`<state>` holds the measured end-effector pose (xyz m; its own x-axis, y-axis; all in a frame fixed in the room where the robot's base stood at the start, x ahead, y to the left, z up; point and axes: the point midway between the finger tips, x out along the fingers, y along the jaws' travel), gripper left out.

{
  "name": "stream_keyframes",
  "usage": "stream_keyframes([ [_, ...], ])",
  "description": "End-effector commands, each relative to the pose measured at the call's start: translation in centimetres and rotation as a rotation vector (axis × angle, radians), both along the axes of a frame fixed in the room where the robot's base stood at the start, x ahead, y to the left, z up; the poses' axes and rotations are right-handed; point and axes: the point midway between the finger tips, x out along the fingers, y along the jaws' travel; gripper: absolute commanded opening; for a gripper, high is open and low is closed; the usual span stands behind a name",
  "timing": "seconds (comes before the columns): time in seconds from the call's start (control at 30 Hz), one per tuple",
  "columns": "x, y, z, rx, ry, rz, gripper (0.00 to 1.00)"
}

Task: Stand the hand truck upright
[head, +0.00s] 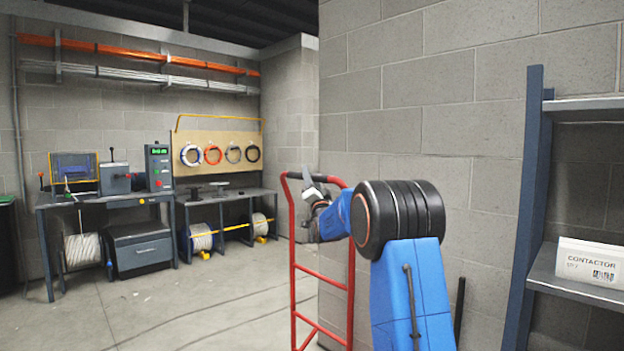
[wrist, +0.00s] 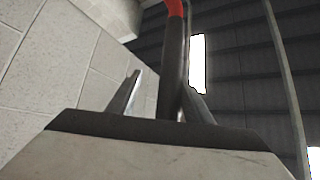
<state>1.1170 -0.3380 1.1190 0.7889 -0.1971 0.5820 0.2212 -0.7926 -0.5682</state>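The red hand truck (head: 293,250) stands in front of the block wall, left of my arm in the head view. Its frame looks close to upright; I cannot tell how far it leans. Its base is below the picture. Its top handle has a dark grip, and the handle also shows in the wrist view (wrist: 174,60), dark with a red part above. My gripper (head: 310,184) is at this top handle. In the wrist view the dark bar passes between the fingers (wrist: 160,90), with a visible gap to the left finger. The gripper looks open around the bar.
A block wall (head: 430,120) rises close behind my arm. A blue shelf rack (head: 532,200) with a white contactor box (head: 590,262) stands at the right. A workbench (head: 105,200) and cable reels line the far left.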

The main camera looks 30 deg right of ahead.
Motion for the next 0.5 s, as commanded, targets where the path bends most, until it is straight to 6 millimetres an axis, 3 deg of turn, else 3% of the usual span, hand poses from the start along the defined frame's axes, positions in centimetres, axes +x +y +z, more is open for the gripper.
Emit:
stream_keyframes([
  [0.33,-0.1,0.0,-0.2,0.001,0.003,0.000,0.43],
  [0.5,-1.3,0.3,-1.1,0.001,0.003,0.000,0.43],
])
